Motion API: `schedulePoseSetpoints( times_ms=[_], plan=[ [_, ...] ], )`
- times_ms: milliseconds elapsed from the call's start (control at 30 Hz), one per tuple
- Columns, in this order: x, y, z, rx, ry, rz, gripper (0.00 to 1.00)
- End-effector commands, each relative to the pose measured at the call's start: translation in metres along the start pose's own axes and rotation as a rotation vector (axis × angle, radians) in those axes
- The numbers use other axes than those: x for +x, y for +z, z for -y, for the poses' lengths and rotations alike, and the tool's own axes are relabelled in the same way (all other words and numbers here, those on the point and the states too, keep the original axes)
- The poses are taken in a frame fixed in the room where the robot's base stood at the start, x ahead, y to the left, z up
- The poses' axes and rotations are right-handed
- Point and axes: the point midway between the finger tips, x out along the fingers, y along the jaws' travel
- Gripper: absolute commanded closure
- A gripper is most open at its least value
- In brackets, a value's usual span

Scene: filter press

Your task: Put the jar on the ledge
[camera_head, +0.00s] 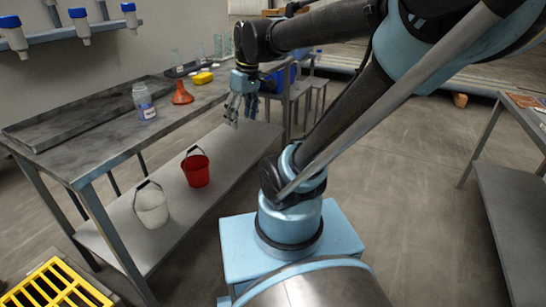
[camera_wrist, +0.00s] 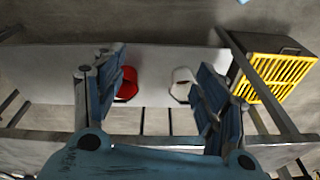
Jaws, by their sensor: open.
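A clear jar (camera_head: 144,102) with a label stands upright on the workbench top, left of an orange funnel. It does not show in the wrist view. A narrow wall ledge (camera_head: 58,36) at the upper left carries blue-capped bottles. My gripper (camera_head: 232,112) hangs beside the bench's front edge, to the right of the jar and apart from it. Its fingers are spread and empty, as the wrist view also shows (camera_wrist: 162,72).
A dark tray (camera_head: 60,122) lies on the bench behind the jar, with a yellow item (camera_head: 203,78) farther along. A red bucket (camera_head: 196,168) and a white bucket (camera_head: 151,204) stand on the lower shelf. A yellow grate (camera_head: 58,287) is at bottom left.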

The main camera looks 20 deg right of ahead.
Motion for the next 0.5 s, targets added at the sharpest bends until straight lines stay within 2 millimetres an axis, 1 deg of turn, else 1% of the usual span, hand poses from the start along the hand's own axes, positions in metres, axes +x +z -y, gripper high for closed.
schedulePoseSetpoints(
  times_ms=[33, 200, 300, 400, 500],
  plan=[
    [0.01, 0.02, -0.002, 0.073, 0.019, -0.001, 0.34],
    [0.043, 0.076, -0.008, 0.317, 0.085, -0.004, 0.34],
    [0.061, 0.102, -0.01, 0.442, 0.119, -0.011, 0.34],
    [0.076, 0.121, -0.011, 0.537, 0.143, -0.017, 0.34],
    [0.085, 0.135, -0.013, 0.598, 0.16, -0.02, 0.34]
  ],
)
